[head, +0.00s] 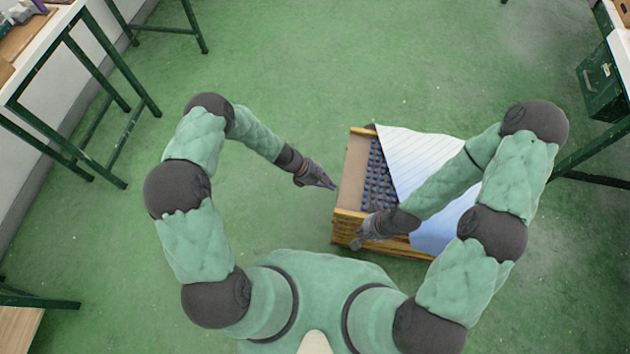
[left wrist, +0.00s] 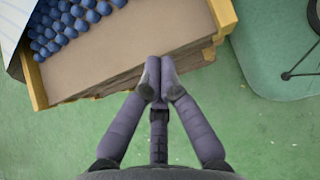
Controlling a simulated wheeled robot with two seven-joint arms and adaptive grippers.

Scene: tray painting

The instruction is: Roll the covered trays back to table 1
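A stack of wooden trays (head: 352,175) stands on the green floor right of centre in the head view. Rows of small blue round pieces (head: 377,180) fill part of the top tray; a bare brown strip lies at its left. A pale striped sheet (head: 415,150) covers the right part. The stack also shows in the left wrist view (left wrist: 130,45). My left gripper (head: 332,186) is at the stack's left side, its fingertips together at the edge with nothing visible between them; contact is unclear. My right gripper (head: 358,240) is at the stack's near side; its fingers are too small to read.
A table with a green frame (head: 82,75) stands at the upper left with items on it. Another table edge and a dark green crate (head: 603,82) are at the right. A wooden surface (head: 18,330) shows at the lower left. The floor beyond the stack is clear.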

